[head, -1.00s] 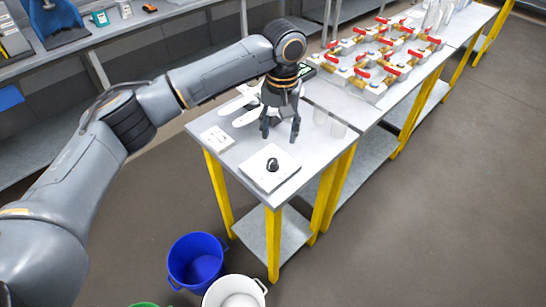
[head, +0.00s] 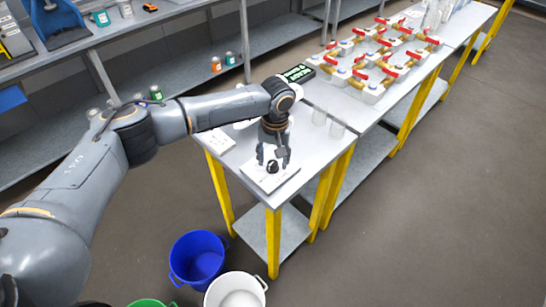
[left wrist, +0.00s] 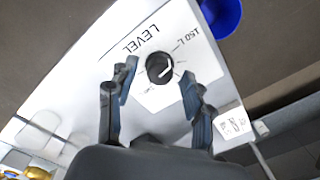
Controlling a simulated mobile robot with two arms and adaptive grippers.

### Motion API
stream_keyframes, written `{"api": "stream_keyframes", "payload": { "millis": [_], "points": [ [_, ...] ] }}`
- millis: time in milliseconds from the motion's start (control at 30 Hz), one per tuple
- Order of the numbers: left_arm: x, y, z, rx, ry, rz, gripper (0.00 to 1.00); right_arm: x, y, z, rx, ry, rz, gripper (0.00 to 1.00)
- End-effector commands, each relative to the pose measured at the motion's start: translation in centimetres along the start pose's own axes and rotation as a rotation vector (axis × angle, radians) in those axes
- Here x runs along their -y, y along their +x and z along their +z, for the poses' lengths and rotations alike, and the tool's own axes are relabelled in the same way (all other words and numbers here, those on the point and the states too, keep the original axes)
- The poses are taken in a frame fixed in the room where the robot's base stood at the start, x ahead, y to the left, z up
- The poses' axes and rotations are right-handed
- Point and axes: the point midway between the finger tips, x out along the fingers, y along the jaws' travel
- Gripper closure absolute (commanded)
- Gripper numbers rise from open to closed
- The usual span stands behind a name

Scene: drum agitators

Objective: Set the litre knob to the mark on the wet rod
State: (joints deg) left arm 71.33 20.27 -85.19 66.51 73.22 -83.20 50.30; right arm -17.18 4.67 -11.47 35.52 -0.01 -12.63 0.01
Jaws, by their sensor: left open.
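The black litre knob (head: 271,167) stands on a white plate (head: 255,178) near the front corner of the table. In the left wrist view the knob (left wrist: 159,66) has a light pointer line and tick marks around it. The plate there reads LEVEL and 150 L, upside down. My left gripper (head: 273,160) is open just above the plate. In the left wrist view its fingers stand on either side of the knob, with gaps visible. I cannot make out the wet rod or its mark. My right gripper is not in view.
A display with green text (head: 296,74) stands behind my arm. A small white card (head: 217,139) and clear glasses (head: 320,116) share the table. Valves with red handles (head: 372,77) fill the table beyond. A blue bucket (head: 198,258) and a white bucket (head: 236,290) stand on the floor.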

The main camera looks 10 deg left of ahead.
Motion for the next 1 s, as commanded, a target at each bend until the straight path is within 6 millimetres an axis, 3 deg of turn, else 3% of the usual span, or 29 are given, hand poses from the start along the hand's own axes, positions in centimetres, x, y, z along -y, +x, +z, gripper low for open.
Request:
{"api": "stream_keyframes", "payload": {
  "millis": [367, 633, 1000],
  "points": [
    [-0.01, 0.7, -0.01, -0.001, 0.001, 0.0, 0.49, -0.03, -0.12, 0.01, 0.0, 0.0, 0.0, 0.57],
    [-0.01, 0.67, 0.0, -0.001, 0.001, 0.0, 1.0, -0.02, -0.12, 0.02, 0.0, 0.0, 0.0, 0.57],
    [0.01, 0.59, 0.03, -0.002, 0.046, 0.0, 1.0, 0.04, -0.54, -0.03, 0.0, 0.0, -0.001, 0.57]
  ]
}}
